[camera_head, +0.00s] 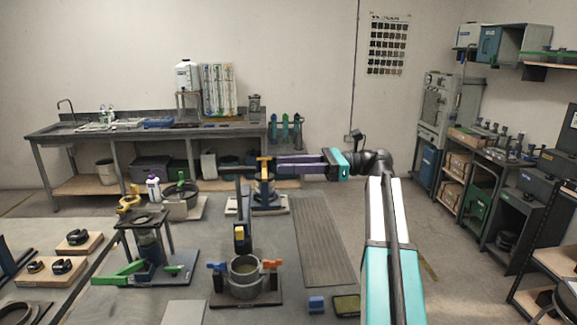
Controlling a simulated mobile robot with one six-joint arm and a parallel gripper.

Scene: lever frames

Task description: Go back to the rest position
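My gripper (281,165) reaches left from the dark wrist at the end of my teal and white arm. Its long purple fingers (302,164) are seen side-on, so I cannot tell whether they are open or shut. Their tips lie close to the yellow T-shaped piece (264,160) and the right end of a dark horizontal bar (229,172); contact cannot be told. Below is a lever frame with a dark post, a yellow block (239,238), a round grey pot (245,284) and blue and orange handles.
Another frame with a green lever (121,274) stands at left. Wooden blocks with black rings (54,272) lie further left. A ribbed grey mat (318,240) lies right of the post. A small blue block (316,304) is at the front. A workbench (57,139) and shelves line the walls.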

